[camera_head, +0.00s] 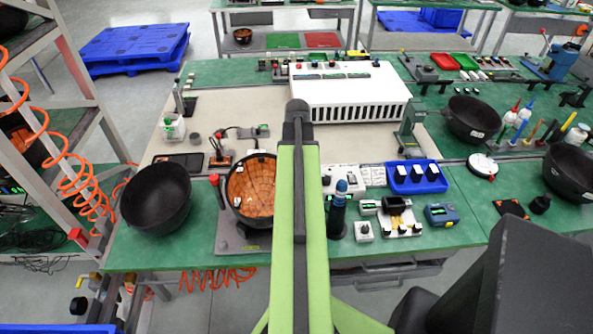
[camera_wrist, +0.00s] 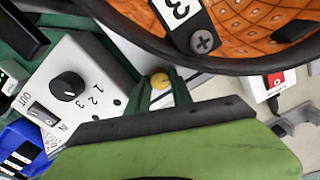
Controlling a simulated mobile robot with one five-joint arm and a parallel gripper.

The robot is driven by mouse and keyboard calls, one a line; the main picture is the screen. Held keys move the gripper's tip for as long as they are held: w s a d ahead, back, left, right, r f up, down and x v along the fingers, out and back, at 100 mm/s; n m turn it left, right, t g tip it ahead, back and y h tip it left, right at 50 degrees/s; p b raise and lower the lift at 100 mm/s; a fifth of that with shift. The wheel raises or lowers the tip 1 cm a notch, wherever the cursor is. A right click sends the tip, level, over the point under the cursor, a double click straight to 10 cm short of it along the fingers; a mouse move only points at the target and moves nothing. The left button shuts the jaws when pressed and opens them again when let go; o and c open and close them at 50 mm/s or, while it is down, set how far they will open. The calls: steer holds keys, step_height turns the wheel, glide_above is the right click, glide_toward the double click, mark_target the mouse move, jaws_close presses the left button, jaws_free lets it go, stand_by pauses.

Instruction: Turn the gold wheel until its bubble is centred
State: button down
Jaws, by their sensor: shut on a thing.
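The gold wheel (camera_wrist: 160,80) is a small round gold knob near the middle of the wrist view, beside the rim of the orange-lined bowl. My gripper (camera_wrist: 162,86) has its two dark green fingers on either side of it and is shut on it. Only the wheel's round top shows between the fingertips. I cannot make out its bubble in either view. In the head view my green arm covers the gripper and the wheel.
The black bowl with orange lining (camera_head: 256,190) stands close to the wheel. A white box with a black knob (camera_wrist: 72,88) is left of my fingers in the wrist view. A dark bottle (camera_head: 338,215) stands right of my arm. A black bowl (camera_head: 156,197) is at left.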

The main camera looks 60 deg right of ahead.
steer(key=shift+s, duration=0.2)
steer(key=c, duration=1.1)
jaws_free()
steer(key=shift+c, duration=0.2)
steer(key=shift+w, duration=0.1)
step_height(320, 180, up, 17)
steer(key=p, duration=1.7)
steer(key=shift+r, duration=0.2)
